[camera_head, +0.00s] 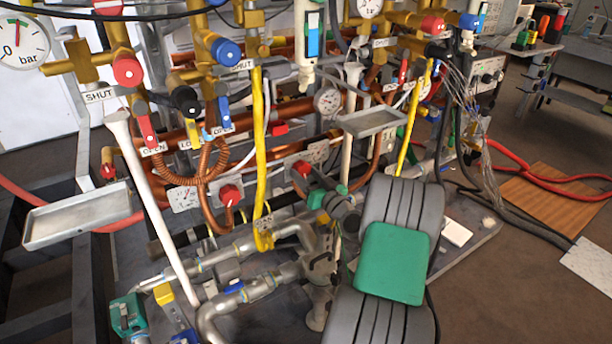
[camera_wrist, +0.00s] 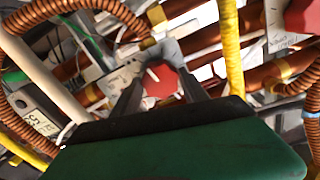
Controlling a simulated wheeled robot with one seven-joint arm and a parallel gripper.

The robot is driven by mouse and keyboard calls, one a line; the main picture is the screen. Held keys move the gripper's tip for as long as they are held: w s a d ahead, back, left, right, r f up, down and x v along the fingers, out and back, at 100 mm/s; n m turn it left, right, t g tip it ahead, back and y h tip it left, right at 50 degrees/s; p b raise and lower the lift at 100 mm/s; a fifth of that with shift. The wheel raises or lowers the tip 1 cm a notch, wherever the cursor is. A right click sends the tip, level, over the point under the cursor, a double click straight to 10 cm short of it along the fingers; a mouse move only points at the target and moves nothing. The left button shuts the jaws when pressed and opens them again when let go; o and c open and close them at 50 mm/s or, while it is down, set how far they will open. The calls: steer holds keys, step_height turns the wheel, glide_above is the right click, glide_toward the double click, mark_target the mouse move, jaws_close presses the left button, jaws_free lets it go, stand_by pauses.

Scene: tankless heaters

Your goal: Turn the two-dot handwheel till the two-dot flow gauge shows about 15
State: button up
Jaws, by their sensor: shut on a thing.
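A red handwheel (camera_head: 301,170) stands low in the middle of the rig in the head view, in front of a pale plate (camera_head: 318,152). My gripper (camera_head: 312,182) reaches it from the lower right. In the wrist view my gripper (camera_wrist: 160,85) has its two dark fingers on either side of the red handwheel (camera_wrist: 160,82), shut on it. A second red handwheel (camera_head: 230,194) sits to the left, with a pale plate (camera_head: 183,198) beside it. The dot marks are too small to tell which wheel is the two-dot one. I cannot pick out the two-dot flow gauge or its reading.
A yellow hose (camera_head: 260,150) hangs between the two wheels. Copper coils (camera_head: 205,165) run nearby. Metal trays (camera_head: 80,215) (camera_head: 372,122) jut out at left and right. A round dial (camera_head: 328,101) sits above, unreadable. Grey pipes (camera_head: 240,248) lie below; floor shows at right.

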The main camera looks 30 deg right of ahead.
steer(key=m, duration=0.4)
steer(key=shift+p, duration=0.35)
steer(key=m+p, duration=0.1)
steer(key=m, duration=0.2)
steer(key=shift+m, duration=0.4)
steer(key=m+p, duration=0.2)
steer(key=m, duration=0.2)
steer(key=shift+r, duration=0.1)
steer(key=shift+m+p, duration=0.7)
steer(key=shift+m, duration=1.2)
steer(key=o, duration=1.4)
steer(key=shift+c, duration=0.2)
